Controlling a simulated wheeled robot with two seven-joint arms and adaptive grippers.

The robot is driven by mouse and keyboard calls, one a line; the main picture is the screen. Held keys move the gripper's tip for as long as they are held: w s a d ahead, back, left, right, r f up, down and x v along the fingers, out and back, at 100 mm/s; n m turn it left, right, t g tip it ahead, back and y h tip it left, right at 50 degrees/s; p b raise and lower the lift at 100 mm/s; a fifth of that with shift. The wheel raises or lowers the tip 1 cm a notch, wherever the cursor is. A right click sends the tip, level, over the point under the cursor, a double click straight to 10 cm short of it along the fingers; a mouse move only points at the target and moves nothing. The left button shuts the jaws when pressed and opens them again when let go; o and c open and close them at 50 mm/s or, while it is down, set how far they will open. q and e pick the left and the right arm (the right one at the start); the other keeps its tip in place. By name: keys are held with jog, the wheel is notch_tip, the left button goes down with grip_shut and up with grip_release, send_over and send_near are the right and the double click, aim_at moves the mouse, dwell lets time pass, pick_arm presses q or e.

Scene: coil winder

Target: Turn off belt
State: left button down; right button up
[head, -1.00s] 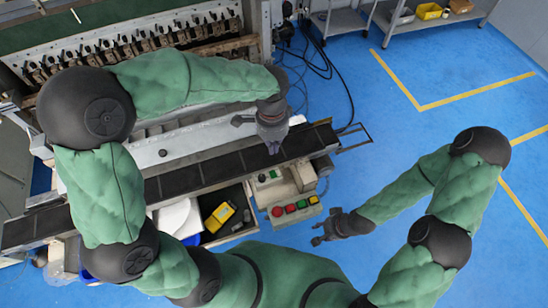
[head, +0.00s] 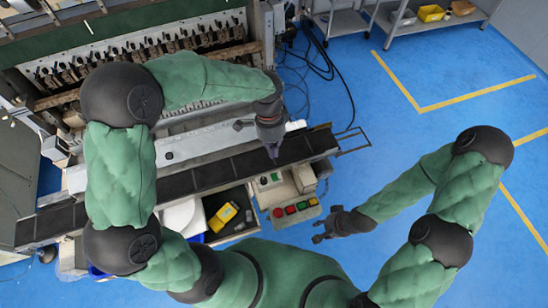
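The dark conveyor belt (head: 180,185) runs from lower left to upper right in front of the machine. A panel with red and green buttons (head: 296,208) stands at its near right side. A box with a green button (head: 269,182) sits between belt and panel. My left gripper (head: 272,151) points down over the belt's right part, holding nothing that I can see. Its fingers look close together, but their opening is unclear. My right gripper (head: 317,235) is right of and below the button panel, apart from it. Its fingers are too small to judge.
The winding machine (head: 150,45) stands behind the belt. An open drawer or tray holds a yellow device (head: 222,217), left of the button panel. Cables (head: 325,80) lie on the blue floor (head: 420,135). Shelves (head: 410,28) stand at the back right.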

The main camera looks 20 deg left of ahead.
aim_at(276, 183)
pick_arm(q)
jog(key=b+x, duration=0.1)
jog(key=x, duration=1.1)
jog(key=shift+f, duration=0.3)
jog(key=shift+f, duration=0.1)
jog(key=shift+s+d+f, duration=0.1)
jog(key=shift+s+f, duration=0.1)
jog(key=shift+f, duration=0.15)
jog(key=shift+s, duration=0.2)
jog(key=shift+w, duration=0.15)
